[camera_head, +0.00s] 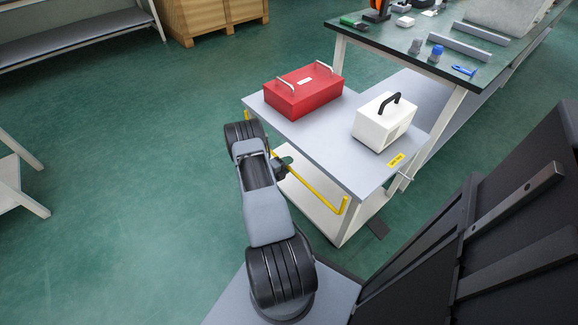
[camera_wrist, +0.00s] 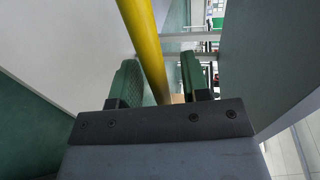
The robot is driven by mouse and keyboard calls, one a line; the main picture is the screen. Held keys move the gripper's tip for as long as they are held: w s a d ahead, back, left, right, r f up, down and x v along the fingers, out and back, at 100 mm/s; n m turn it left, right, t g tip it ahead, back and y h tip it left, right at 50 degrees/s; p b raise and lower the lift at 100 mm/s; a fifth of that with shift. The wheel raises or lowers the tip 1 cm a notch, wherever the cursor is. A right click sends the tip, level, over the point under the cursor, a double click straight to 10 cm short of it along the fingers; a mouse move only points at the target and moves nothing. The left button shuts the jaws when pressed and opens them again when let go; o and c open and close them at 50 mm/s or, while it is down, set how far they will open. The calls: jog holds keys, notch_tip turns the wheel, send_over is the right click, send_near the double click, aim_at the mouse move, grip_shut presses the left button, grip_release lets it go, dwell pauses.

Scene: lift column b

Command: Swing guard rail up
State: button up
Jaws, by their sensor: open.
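The yellow guard rail (camera_head: 314,189) hangs low along the near side of a grey-topped cart (camera_head: 330,150), below the edge of its top. My gripper (camera_head: 281,166) is at the rail's middle stretch, beside the cart, and my arm hides part of the rail. In the wrist view the rail (camera_wrist: 145,45) runs between the two green-padded fingers of my gripper (camera_wrist: 160,78). The fingers are apart, with a gap on the right side of the rail. The rail lies closer to the left finger; I cannot tell whether they touch.
A red case (camera_head: 300,96) and a white box with a black handle (camera_head: 384,122) stand on the cart top. A workbench (camera_head: 400,45) with tools stands behind. Dark panels (camera_head: 500,220) fill the right foreground.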

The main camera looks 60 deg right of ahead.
jog(key=shift+s+d+f, duration=0.15)
jog(key=shift+s+d, duration=0.05)
jog(key=shift+d, duration=0.3)
grip_shut()
dwell(0.3)
